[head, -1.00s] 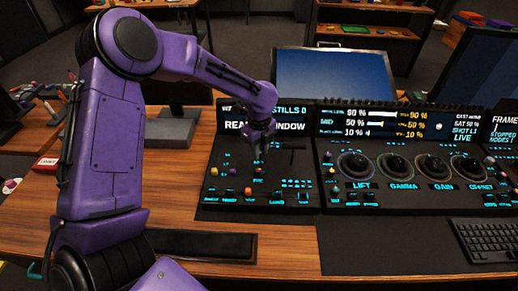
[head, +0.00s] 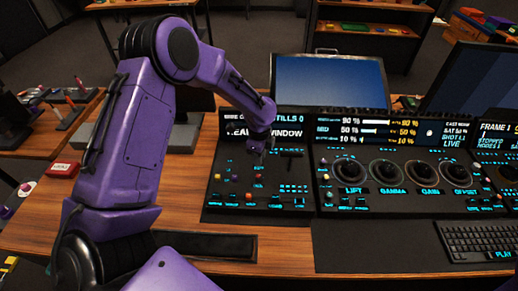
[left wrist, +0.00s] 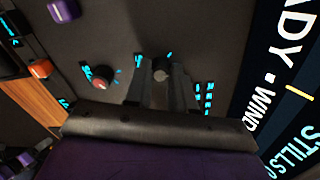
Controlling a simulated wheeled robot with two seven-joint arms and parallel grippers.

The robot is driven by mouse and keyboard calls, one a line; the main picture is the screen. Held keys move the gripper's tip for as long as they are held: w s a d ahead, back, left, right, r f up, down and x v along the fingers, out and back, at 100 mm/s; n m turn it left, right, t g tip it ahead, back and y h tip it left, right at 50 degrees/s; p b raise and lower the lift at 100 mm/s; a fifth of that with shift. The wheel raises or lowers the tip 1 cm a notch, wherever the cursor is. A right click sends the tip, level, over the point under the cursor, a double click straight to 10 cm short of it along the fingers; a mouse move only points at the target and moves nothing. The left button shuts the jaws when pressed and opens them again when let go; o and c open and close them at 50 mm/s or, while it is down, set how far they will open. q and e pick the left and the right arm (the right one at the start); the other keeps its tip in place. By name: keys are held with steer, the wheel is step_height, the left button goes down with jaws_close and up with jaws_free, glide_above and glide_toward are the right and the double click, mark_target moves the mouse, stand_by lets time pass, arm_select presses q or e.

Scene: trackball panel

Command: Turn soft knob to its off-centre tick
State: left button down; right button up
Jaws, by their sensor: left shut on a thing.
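My left gripper (head: 260,152) comes down onto the left control panel (head: 225,205) below its lit screen. In the left wrist view its two fingers (left wrist: 160,88) are shut on a small grey knob (left wrist: 161,68), one finger on each side. A short cyan mark shows beside this knob, but I cannot read a label or see the pointer's angle. A red-topped knob (left wrist: 101,77) with a cyan label stands to its left, apart from the fingers. In the head view the gripper hides the held knob. My right gripper is not in view.
An orange button (left wrist: 40,69) and a purple button (left wrist: 63,10) sit on the same panel. The panel's screen (head: 262,130) stands close behind the gripper. To the right is a panel with several large dials (head: 349,172). A keyboard (head: 480,240) lies at the front right.

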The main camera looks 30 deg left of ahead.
arm_select(q)
steer(key=n+p, duration=0.1)
steer(key=n, duration=0.1)
steer(key=n+p, duration=0.2)
steer(key=shift+r+n, duration=0.2)
steer(key=shift+n, duration=0.1)
steer(key=shift+f+n+p, duration=0.15)
steer(key=shift+n+p, duration=1.3)
steer(key=shift+n, duration=1.05)
steer(key=c, duration=1)
jaws_free()
steer(key=shift+o, duration=0.2)
step_height(320, 180, up, 10)
steer(key=b, duration=0.1)
steer(key=shift+r+b, duration=0.25)
steer(key=shift+b, duration=0.15)
